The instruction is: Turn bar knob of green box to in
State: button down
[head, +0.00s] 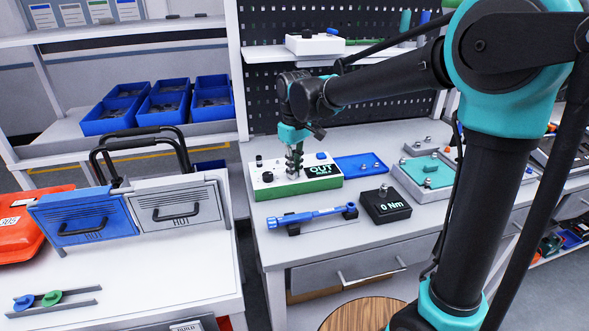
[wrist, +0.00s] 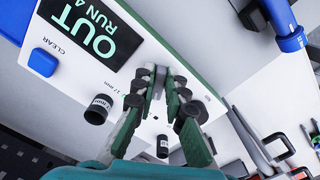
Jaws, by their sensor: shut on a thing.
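The green box (head: 322,184) stands on the bench in the head view, with a white top and a green front side. Its display (wrist: 88,32) reads "OUT" and "RUN 4" in the wrist view. A grey bar knob (wrist: 159,80) sits on its top face. My gripper (head: 292,176) points down onto the box top; in the wrist view its fingertips (wrist: 159,84) are shut around the bar knob, which they partly hide. A blue button (wrist: 43,62) marked "CLEAR" and a black knob (wrist: 97,112) are apart from the fingers.
A blue torque wrench (head: 310,215) lies in front of the box, beside a black "0 Nm" block (head: 387,206). A blue tray (head: 372,158) is behind right, and a grey fixture (head: 400,172) further right. A side table with cases (head: 180,208) stands left across a gap.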

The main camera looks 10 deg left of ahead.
jog(key=shift+f, duration=0.1)
jog(key=c, duration=1.6)
grip_release()
jog(key=shift+o, duration=0.2)
notch_tip(320, 180, up, 12)
